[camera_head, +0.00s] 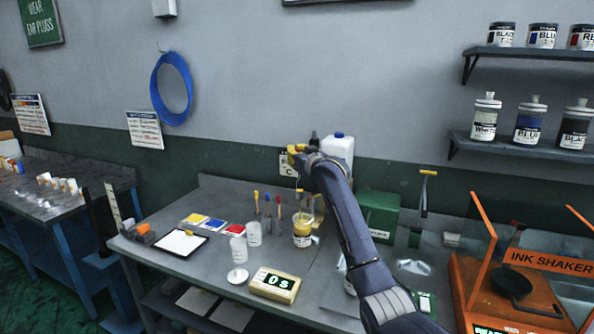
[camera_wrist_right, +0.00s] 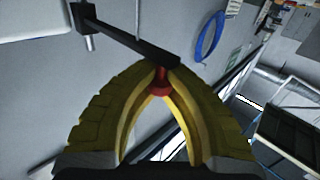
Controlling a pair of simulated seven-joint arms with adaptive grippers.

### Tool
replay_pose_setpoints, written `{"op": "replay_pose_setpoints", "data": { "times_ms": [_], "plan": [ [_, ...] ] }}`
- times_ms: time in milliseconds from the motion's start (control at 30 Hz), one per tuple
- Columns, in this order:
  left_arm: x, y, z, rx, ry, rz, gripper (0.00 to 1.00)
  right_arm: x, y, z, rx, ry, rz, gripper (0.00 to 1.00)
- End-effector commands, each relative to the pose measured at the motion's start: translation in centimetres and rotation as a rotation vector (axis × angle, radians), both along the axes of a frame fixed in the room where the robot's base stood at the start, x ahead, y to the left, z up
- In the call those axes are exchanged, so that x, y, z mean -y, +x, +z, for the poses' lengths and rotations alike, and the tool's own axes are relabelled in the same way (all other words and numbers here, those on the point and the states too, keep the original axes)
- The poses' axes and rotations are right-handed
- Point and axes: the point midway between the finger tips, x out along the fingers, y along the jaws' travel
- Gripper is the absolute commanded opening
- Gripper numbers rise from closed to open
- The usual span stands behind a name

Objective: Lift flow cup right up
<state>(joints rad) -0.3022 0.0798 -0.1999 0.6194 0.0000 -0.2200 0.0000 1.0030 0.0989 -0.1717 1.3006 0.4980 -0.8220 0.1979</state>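My right gripper (camera_head: 292,160) is high above the workbench, in front of the wall, with its arm coming up from the lower right. In the right wrist view its yellow fingers (camera_wrist_right: 162,72) meet at their tips around a small red piece next to a dark bar, which I take for the top of the flow cup's handle. In the head view a thin part of the flow cup (camera_head: 300,190) shows below the gripper, above a yellow ink container (camera_head: 302,240) on the bench. I cannot tell whether the cup's body is clear of the container. My left gripper is not in view.
A timer (camera_head: 274,286) reading 0s, two white bottles and a clipboard (camera_head: 180,243) stand on the bench. A white jug (camera_head: 340,148) and a green box (camera_head: 378,215) are close behind my right arm. The orange ink shaker (camera_head: 545,258) is at the right.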

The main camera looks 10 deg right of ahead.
Motion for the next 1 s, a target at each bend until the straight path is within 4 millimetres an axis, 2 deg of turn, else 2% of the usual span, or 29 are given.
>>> {"op": "replay_pose_setpoints", "data": {
  "times_ms": [33,200,600,633,900,1000],
  "plan": [
    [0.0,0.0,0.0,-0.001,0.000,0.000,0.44,0.0,0.0,1.0,0.006,0.000,0.000,0.00],
    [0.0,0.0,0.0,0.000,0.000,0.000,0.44,0.0,0.0,2.3,0.004,0.000,0.000,0.00],
    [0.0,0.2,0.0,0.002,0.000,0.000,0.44,0.1,-0.1,3.3,0.015,0.005,0.001,0.00],
    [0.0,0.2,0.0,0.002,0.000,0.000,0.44,0.1,-0.1,3.3,0.016,0.005,0.001,0.07],
    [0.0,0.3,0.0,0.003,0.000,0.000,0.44,0.0,-0.1,2.9,0.010,0.003,0.000,0.38],
    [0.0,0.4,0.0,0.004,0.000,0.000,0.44,0.0,0.0,2.8,0.007,0.001,0.000,0.44]
  ]
}}
